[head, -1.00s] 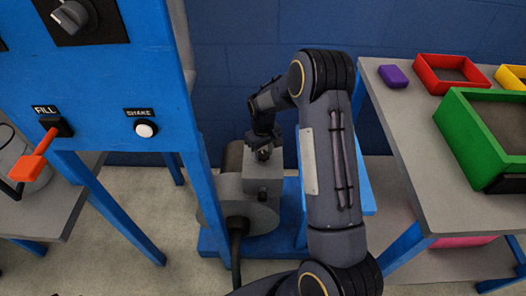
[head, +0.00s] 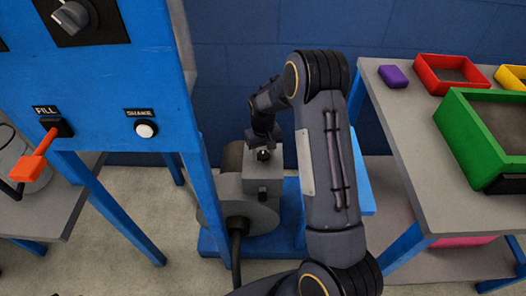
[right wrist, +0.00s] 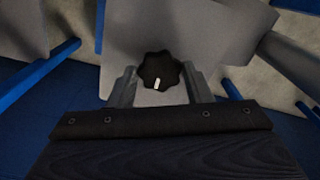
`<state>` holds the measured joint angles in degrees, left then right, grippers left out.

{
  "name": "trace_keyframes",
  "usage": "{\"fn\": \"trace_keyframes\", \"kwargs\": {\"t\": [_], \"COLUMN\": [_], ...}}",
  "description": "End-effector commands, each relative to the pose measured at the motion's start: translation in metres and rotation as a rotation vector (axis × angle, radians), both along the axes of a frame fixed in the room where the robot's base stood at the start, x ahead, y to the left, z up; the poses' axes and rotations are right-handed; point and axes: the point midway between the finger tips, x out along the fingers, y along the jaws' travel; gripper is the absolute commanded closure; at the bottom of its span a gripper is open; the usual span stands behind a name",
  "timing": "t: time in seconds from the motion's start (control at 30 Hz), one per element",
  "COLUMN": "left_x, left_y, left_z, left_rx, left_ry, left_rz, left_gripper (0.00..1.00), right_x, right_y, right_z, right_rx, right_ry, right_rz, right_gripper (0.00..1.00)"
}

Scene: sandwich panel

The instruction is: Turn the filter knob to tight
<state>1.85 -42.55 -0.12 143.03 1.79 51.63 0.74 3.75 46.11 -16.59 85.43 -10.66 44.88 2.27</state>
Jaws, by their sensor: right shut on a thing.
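A black lobed knob (right wrist: 158,66) with a white pointer mark sits on the grey housing (head: 262,180) of a low machine. In the right wrist view the mark points toward the gripper's palm, nearly straight down. My right gripper (head: 263,148) reaches down onto this knob from above. Its two fingers (right wrist: 160,76) stand on either side of the knob, shut on it. In the head view the gripper mostly hides the knob, and no tight label can be read. My left gripper is not in view.
A blue panel (head: 100,100) at left carries a grey selector knob (head: 70,17), an orange FILL lever (head: 36,158) and a white SHAKE button (head: 146,129). A grey table (head: 425,150) at right holds a green bin (head: 470,135), a red bin (head: 428,72) and a purple block (head: 393,76).

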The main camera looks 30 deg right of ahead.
Motion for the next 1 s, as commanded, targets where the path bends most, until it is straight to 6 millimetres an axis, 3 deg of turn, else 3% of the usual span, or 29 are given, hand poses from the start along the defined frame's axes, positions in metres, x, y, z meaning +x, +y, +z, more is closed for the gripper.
{"fn": "trace_keyframes", "kwargs": {"t": [0.03,0.17,0.47,0.8,1.0], "left_x": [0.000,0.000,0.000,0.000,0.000], "left_y": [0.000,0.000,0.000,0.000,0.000], "left_z": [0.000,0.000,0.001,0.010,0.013], "left_rx": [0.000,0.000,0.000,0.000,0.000], "left_ry": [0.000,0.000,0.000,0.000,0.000], "left_rz": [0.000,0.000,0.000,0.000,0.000], "left_gripper": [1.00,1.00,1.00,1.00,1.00], "right_x": [0.001,0.001,0.000,0.001,0.000], "right_y": [0.000,0.000,0.000,0.000,0.000], "right_z": [0.001,0.001,0.002,0.054,0.075], "right_rx": [-0.001,0.000,0.000,-0.001,0.000], "right_ry": [-0.003,-0.002,-0.001,-0.005,-0.002], "right_rz": [-0.003,-0.002,0.000,-0.001,-0.001], "right_gripper": [0.51,0.34,0.34,0.34,0.34]}}
